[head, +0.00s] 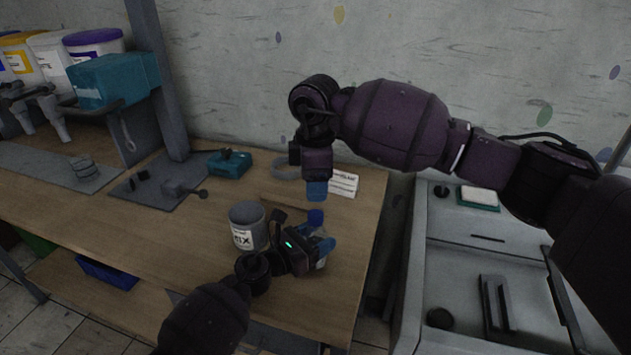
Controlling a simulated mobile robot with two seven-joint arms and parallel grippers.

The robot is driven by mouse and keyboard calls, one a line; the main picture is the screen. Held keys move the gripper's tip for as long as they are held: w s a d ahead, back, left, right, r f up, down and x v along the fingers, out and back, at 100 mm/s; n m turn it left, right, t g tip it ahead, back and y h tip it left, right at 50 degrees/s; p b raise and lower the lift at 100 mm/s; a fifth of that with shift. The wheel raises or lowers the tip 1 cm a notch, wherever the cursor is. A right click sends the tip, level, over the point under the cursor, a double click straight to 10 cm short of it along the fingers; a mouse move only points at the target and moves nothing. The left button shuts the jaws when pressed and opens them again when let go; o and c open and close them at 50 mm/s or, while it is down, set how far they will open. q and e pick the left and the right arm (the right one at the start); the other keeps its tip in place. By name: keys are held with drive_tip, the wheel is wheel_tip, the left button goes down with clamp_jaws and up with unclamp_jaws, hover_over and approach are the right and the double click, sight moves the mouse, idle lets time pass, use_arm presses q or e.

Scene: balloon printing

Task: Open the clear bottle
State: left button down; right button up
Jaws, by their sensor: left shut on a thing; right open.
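The clear bottle (321,263) stands near the right end of the wooden workbench (200,235), mostly hidden behind my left gripper. Its blue cap (315,217) shows on top. My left gripper (318,247) comes in from the front left and is shut on the bottle's body, its blue fingers beside the bottle. My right gripper (316,190) reaches in from the right and points down, just above the cap. A small gap shows between its blue fingertips and the cap. It is open and holds nothing; the opening between its fingers is hard to see from here.
A grey labelled can (246,225) stands close to the left of the bottle. A white card (343,184) is behind. A teal device (229,163) and a dark mat (160,184) lie further left. A grey machine (475,260) stands to the right.

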sight(316, 214)
drive_tip(key=shift+f, duration=3.85)
